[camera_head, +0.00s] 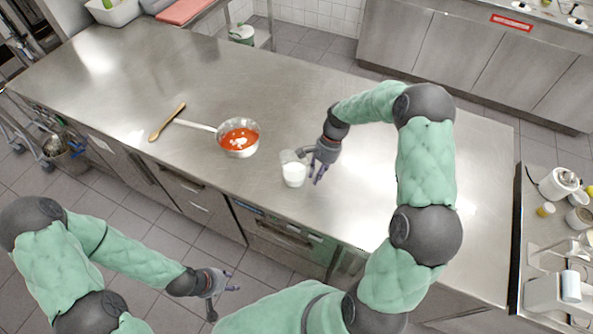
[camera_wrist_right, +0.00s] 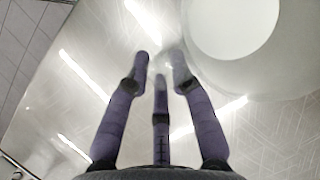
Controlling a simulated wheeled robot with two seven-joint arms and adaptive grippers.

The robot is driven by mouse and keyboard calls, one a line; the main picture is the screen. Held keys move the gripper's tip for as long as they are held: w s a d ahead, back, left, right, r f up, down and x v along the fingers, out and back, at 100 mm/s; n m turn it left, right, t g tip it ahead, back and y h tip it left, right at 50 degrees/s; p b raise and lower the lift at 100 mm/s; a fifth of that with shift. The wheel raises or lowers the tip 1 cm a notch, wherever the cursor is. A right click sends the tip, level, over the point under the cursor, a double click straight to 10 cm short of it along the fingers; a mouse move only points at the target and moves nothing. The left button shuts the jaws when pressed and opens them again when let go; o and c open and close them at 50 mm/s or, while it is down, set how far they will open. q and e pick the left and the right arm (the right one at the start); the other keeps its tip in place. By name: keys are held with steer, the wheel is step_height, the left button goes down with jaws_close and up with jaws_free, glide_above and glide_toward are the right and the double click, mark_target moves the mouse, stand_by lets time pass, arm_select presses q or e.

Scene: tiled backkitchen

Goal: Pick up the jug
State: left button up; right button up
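The jug (camera_head: 293,174) is a small clear vessel with white contents, upright on the steel worktop near its front edge. In the right wrist view its round white contents (camera_wrist_right: 237,25) fill the top right. My right gripper (camera_head: 313,165) is just right of the jug, pointing down at it. Its purple fingers (camera_wrist_right: 160,65) are spread with gaps between them, their tips at the jug's near side; whether they touch it I cannot tell. My left gripper (camera_head: 225,298) is low in front of the worktop, away from the jug, with fingers apart and empty.
A pan of red sauce (camera_head: 240,136) stands left of the jug, its handle pointing left. A wooden spoon (camera_head: 167,123) lies beyond the handle. The steel worktop (camera_head: 200,75) is clear behind. A side counter (camera_head: 540,235) with several items is at right.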

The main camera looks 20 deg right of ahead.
steer(key=shift+x, duration=1.25)
jaws_close()
steer(key=shift+w, duration=0.1)
steer(key=shift+r, duration=0.25)
